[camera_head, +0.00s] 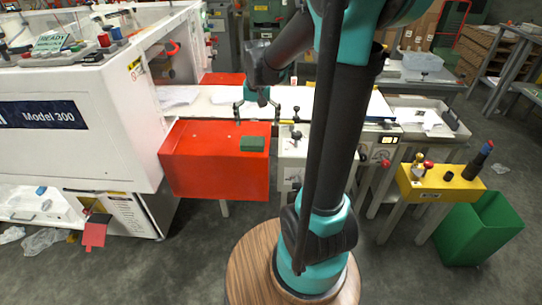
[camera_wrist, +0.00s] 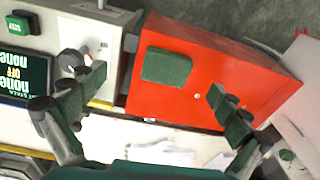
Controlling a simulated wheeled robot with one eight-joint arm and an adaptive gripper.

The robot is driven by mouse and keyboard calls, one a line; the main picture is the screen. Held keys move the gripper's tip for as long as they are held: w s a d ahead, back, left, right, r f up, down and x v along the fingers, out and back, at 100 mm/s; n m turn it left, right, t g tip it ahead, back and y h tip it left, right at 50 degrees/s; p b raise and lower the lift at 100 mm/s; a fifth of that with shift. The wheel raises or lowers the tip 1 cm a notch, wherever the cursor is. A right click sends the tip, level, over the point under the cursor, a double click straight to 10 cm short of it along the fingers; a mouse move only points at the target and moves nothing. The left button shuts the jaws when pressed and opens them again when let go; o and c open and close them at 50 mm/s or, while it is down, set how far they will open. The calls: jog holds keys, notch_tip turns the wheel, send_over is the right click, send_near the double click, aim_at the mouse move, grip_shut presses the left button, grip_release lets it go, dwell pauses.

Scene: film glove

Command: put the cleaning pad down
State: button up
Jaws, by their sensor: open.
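The cleaning pad is a small dark green block (camera_head: 253,144) lying flat on top of a red box (camera_head: 210,170). In the wrist view the pad (camera_wrist: 169,65) lies on the red surface (camera_wrist: 190,100), beyond and between my fingers. My gripper (camera_head: 258,108) is open and empty, behind the pad and above the white work surface in the head view. In the wrist view its spread fingers (camera_wrist: 155,105) are apart from the pad and nothing is between them.
A large white machine (camera_head: 80,120) stands left of the red box. Knobs and a control panel (camera_wrist: 24,73) sit beside the box. A yellow button box (camera_head: 440,184) and a green bin (camera_head: 478,230) stand at right.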

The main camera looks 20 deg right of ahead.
aim_at(252, 141)
jog(key=s+d+f+n+t, duration=0.1)
jog(key=s+f, duration=0.3)
jog(key=s, duration=0.4)
jog(key=s+d+f+n+t, duration=0.1)
jog(key=s+f, duration=0.3)
jog(key=s, duration=0.5)
jog(key=shift+d+f+n+t, duration=0.35)
jog(key=shift+d+n+t, duration=0.05)
jog(key=shift+t, duration=0.2)
